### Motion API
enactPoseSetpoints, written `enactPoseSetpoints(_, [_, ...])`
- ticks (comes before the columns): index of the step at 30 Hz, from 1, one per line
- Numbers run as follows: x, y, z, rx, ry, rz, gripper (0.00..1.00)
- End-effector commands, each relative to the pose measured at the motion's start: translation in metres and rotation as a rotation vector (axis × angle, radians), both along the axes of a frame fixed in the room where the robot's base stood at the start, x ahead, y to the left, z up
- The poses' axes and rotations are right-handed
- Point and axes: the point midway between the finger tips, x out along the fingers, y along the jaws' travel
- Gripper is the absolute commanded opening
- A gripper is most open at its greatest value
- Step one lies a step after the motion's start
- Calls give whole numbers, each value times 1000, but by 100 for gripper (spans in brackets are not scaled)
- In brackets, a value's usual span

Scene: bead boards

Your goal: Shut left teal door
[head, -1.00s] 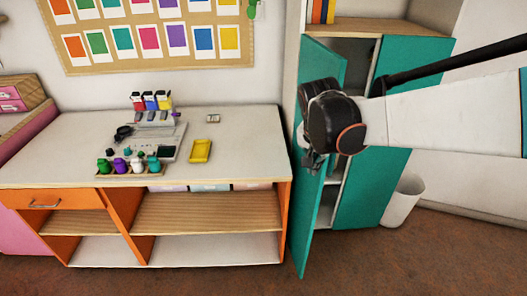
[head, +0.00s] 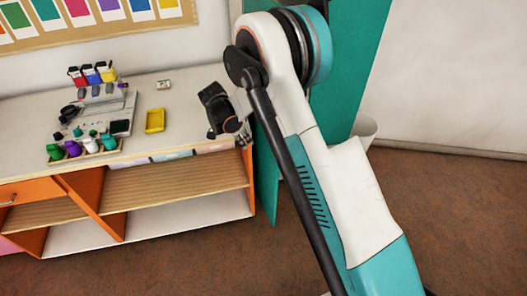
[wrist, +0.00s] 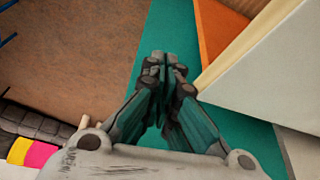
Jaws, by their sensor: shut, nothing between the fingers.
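The left teal door (head: 267,180) stands open, seen nearly edge-on beside the workbench's right end. My arm hides its upper part and most of the cabinet opening. The right teal door (head: 352,55) shows behind my arm. My gripper (head: 243,138) is at the left face of the left door, close to the bench's front right corner. In the wrist view my gripper (wrist: 164,62) has its fingertips together with nothing between them. The left door's teal face (wrist: 178,32) fills the space behind them. Whether the fingertips touch it I cannot tell.
The white-topped workbench (head: 190,95) with orange panels is close to the left of my gripper; its edge (wrist: 245,45) shows in the wrist view. A yellow tray (head: 155,120) and several paint bottles (head: 85,147) stand on it. A white bin (head: 365,130) is behind my arm. Brown floor is clear at the right.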

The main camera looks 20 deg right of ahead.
Motion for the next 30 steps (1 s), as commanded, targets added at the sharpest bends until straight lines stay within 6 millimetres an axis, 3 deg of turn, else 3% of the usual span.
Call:
enactPoseSetpoints(8, [2, -8, -27, -2, 0, -9, 0])
enactPoseSetpoints(20, [6, -36, -99, -2, 0, -9, 0])
enactPoseSetpoints(24, [9, -58, -98, -2, 0, -9, 0])
enactPoseSetpoints(30, [12, -73, -96, -2, 0, -7, 0])
